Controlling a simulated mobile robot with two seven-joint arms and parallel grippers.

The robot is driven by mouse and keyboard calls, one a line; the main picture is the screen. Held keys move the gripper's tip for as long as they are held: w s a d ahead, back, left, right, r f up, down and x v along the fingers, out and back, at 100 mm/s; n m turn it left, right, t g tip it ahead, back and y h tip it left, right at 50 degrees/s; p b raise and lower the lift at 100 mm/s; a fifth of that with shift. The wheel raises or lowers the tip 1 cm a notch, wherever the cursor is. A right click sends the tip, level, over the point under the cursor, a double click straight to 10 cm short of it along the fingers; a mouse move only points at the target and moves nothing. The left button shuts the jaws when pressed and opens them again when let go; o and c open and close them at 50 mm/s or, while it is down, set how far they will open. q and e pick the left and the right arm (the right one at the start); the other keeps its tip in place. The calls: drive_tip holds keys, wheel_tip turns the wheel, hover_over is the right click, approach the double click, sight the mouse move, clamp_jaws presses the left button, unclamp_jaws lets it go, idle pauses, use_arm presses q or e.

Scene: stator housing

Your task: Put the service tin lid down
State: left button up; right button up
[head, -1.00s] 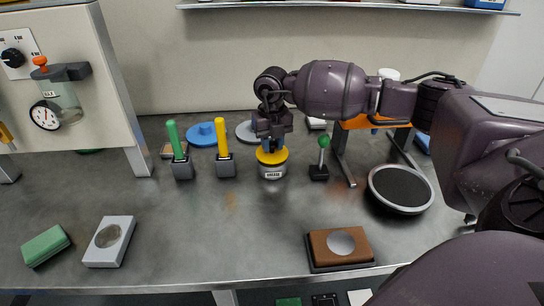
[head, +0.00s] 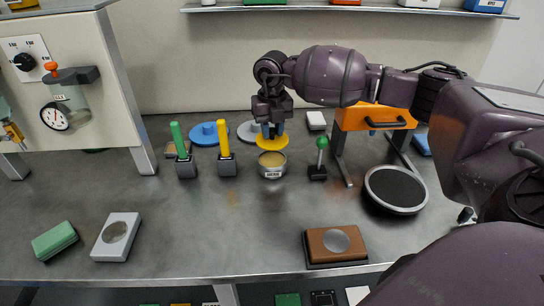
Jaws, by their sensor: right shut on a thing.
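The service tin (head: 272,166) stands upright on the steel bench, uncovered, with a yellowish content showing inside and a label on its front. The yellow lid (head: 270,142) is behind and above the tin in the picture, apart from it. My right gripper (head: 271,131) points down at the lid and is shut on it, covering part of its top. I cannot tell how high the lid is above the bench. My left gripper is not in view.
A yellow-handled block (head: 224,148) and a green-handled one (head: 180,148) stand left of the tin. A green-knobbed lever (head: 319,162) stands right. Grey (head: 245,131) and blue (head: 204,134) discs lie behind. The front middle of the bench (head: 230,230) is clear.

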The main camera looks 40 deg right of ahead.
drive_tip(key=shift+r, duration=0.3)
drive_tip(key=shift+s+r, duration=0.1)
drive_tip(key=shift+r, duration=0.05)
drive_tip(key=shift+s+a+r+p, duration=0.25)
drive_tip(key=shift+r+p, duration=0.15)
drive_tip(key=shift+p, duration=0.2)
drive_tip(key=shift+s+a+r+p, duration=0.2)
drive_tip(key=shift+r+p, duration=0.15)
drive_tip(key=shift+p, duration=0.25)
drive_tip(key=s+a+r+n+p, duration=0.5)
drive_tip(key=s+a+r, duration=0.2)
drive_tip(key=s+a, duration=0.35)
drive_tip(key=f, duration=0.9)
drive_tip(key=w+f, duration=0.1)
drive_tip(key=f, duration=0.4)
drive_tip(key=shift+d+f+p, duration=0.1)
drive_tip(key=shift+p, duration=0.3)
drive_tip(key=shift+f, duration=2.7)
